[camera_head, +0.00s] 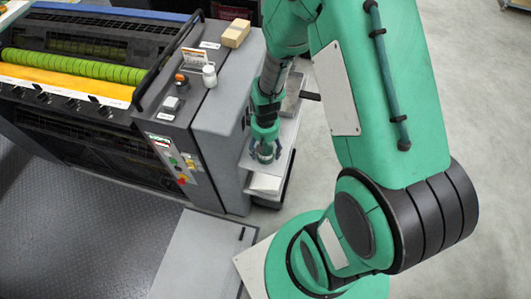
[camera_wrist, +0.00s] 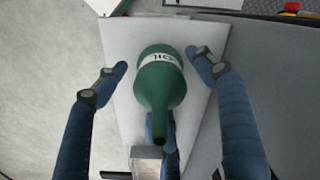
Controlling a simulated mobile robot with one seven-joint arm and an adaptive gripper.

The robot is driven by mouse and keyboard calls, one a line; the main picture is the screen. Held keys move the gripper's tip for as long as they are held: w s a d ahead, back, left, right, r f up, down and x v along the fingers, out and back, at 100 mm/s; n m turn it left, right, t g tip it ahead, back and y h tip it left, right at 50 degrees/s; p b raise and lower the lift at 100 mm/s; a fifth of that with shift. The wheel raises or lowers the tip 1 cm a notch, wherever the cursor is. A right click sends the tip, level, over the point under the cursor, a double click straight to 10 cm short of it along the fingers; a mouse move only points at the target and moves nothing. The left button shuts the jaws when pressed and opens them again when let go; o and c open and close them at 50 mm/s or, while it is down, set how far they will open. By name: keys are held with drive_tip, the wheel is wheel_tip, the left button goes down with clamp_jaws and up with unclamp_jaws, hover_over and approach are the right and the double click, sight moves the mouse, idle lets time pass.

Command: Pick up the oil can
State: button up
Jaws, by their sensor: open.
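The oil can (camera_wrist: 158,84) is a dark green bottle with a narrow spout and a white label reading "OIL". It stands on a light shelf (camera_wrist: 208,35). In the wrist view, the fingers of my gripper (camera_wrist: 158,62) are spread apart on its left and right, with a gap on each side. A third blue finger shows partly behind the spout. In the head view, my gripper (camera_head: 264,150) is over the shelf beside the machine, and the can is mostly hidden by it there.
A grey printing machine (camera_head: 222,130) stands directly left of the shelf. A white bottle (camera_head: 209,76), a tan block (camera_head: 235,33) and a small grey box (camera_head: 171,104) sit on its top. A metallic block (camera_wrist: 146,162) shows near the spout. Open floor (camera_head: 480,110) lies to the right.

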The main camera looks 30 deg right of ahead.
drive_tip(key=shift+c, duration=0.3)
drive_tip(key=c, duration=1.6)
drive_tip(key=shift+o, duration=0.2)
drive_tip(key=shift+r, duration=0.75)
wheel_tip(320, 180, up, 2)
drive_tip(key=shift+r+p, duration=0.15)
drive_tip(key=shift+p, duration=0.45)
drive_tip(key=s+a+r+p, duration=0.1)
drive_tip(key=s+a+p, duration=0.1)
drive_tip(key=s, duration=1.3)
drive_tip(key=shift+s+a+r, duration=0.15)
drive_tip(key=shift+s+a, duration=0.15)
drive_tip(key=shift+s, duration=0.1)
